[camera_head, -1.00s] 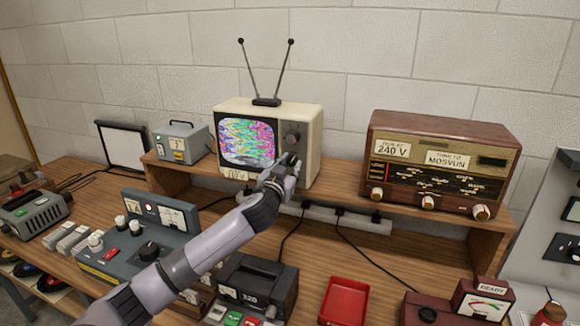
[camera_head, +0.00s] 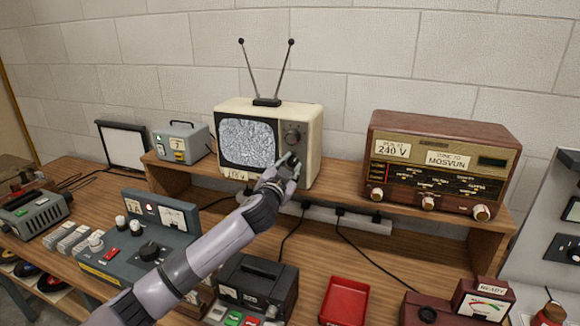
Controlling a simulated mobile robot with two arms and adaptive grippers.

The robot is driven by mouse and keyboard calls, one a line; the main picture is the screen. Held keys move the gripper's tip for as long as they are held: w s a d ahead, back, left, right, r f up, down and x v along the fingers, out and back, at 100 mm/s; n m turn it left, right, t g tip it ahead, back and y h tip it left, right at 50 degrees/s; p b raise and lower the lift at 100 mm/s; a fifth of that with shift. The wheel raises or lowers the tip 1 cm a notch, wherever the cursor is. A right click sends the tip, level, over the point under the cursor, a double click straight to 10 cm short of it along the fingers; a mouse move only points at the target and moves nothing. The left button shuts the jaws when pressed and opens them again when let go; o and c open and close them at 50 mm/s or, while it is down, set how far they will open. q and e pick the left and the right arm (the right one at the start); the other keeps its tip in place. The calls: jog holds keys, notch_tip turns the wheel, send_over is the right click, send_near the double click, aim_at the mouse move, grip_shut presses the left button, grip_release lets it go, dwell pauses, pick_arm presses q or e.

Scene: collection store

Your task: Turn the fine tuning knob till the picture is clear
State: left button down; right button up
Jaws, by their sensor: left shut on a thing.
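A small cream television (camera_head: 315,140) with two antennas stands on the wooden shelf against the wall. Its screen (camera_head: 246,142) shows grey static and no clear picture. A larger dark knob (camera_head: 295,133) sits at the upper right of its front panel. My left gripper (camera_head: 291,159) is at the lower part of that panel, below the larger knob, shut on a small knob that its fingers mostly hide. I take this for the fine tuning knob. My right gripper is not in view.
A brown radio (camera_head: 440,165) stands right of the television, and a small grey box (camera_head: 183,143) stands left of it. Below are a grey control unit (camera_head: 140,250), a black device (camera_head: 256,284) and a red tray (camera_head: 344,300).

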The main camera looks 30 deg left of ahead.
pick_arm(q)
jog(key=c, duration=1.4)
grip_release()
jog(key=shift+o, duration=0.2)
jog(key=v, duration=1.2)
jog(key=shift+s+f, duration=0.1)
jog(key=shift+f, duration=0.05)
